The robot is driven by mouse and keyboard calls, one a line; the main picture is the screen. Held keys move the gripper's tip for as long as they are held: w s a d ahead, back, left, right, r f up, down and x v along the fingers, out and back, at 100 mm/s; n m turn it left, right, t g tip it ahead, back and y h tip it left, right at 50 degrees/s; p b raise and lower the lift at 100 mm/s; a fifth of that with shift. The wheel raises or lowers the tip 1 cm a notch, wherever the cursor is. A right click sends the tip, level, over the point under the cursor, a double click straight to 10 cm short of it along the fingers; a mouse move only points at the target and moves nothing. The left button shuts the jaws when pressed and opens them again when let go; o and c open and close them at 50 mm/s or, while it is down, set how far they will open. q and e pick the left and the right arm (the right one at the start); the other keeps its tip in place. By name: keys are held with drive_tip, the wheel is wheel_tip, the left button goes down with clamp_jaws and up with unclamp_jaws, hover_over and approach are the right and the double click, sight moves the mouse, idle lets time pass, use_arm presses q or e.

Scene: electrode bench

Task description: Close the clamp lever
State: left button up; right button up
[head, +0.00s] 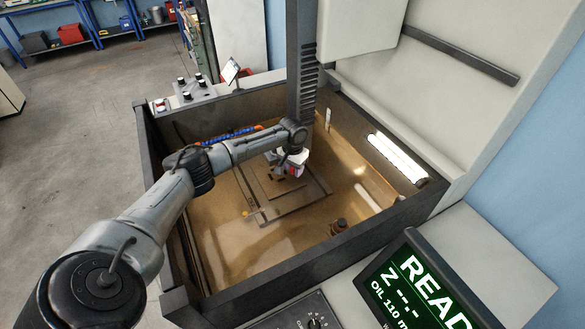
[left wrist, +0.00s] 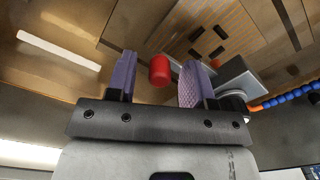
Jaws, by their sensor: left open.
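My left gripper (left wrist: 159,62) is open, its two purple-grey padded fingers spread apart. A red cylindrical knob (left wrist: 160,69), likely the end of the clamp lever, shows between the fingers with gaps on both sides. I cannot tell its depth relative to the fingertips. A grey metal block (left wrist: 232,82) lies just beyond the right finger. In the head view my left gripper (head: 284,170) is down in the tank below the vertical column, with a small red patch (head: 297,171) beside it. The lever's shaft and the clamp's state are hidden. My right gripper is not in view.
The tank (head: 165,215) has high dark walls around a brown floor. A flat plate frame (head: 290,205) lies under the gripper. A dark column (head: 302,75) stands close behind it. A blue and orange hose (head: 230,135) runs along the back wall.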

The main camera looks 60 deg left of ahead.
use_arm(q)
drive_tip(key=shift+f, duration=0.2)
drive_tip(key=shift+c, duration=0.4)
clamp_jaws()
